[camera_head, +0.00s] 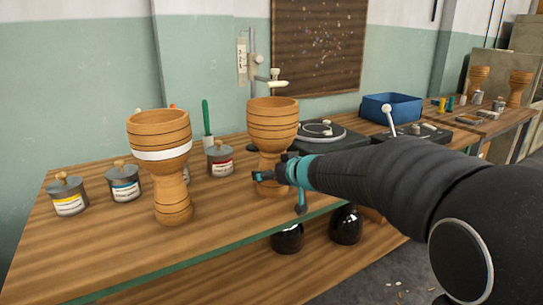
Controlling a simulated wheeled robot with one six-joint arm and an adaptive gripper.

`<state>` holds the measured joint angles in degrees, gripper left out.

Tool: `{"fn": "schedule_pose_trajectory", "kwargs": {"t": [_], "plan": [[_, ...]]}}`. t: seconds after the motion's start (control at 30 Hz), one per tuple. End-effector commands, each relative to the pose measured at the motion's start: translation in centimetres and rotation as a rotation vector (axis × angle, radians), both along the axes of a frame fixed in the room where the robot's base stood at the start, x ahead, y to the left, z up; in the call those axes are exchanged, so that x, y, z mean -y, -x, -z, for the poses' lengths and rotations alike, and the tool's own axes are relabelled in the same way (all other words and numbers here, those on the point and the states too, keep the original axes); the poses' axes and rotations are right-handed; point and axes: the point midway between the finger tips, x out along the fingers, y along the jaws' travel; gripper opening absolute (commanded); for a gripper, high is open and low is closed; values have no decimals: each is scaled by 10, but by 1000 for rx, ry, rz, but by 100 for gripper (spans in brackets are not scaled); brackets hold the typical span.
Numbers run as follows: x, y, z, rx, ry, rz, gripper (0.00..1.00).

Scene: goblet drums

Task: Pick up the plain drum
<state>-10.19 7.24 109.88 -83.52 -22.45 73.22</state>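The plain drum (273,119), a ribbed wooden goblet drum without a band, stands upright on the workbench near its front edge. A second goblet drum with a white band (160,155) stands upright to its left. My gripper (279,192) is at the plain drum's lower part, coming in from the right. Its fingers are spread apart, one in front of the drum's stem and one lower to the right. Part of the plain drum's stem and foot is hidden behind my gripper. I cannot tell whether a finger touches the drum.
Paint cans (68,195) stand left of and between the drums. A turntable-like device (322,131) and a blue bin (392,107) lie to the right. Dark round jars (346,225) sit on the lower shelf. The bench's front left is clear.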

Motion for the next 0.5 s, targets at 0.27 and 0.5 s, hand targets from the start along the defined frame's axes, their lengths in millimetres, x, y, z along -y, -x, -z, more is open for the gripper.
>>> {"fn": "schedule_pose_trajectory", "kwargs": {"t": [0.27,0.5], "plan": [[-2,-3,1,0,0,0,100],[-2,-3,1,0,0,0,45]]}}
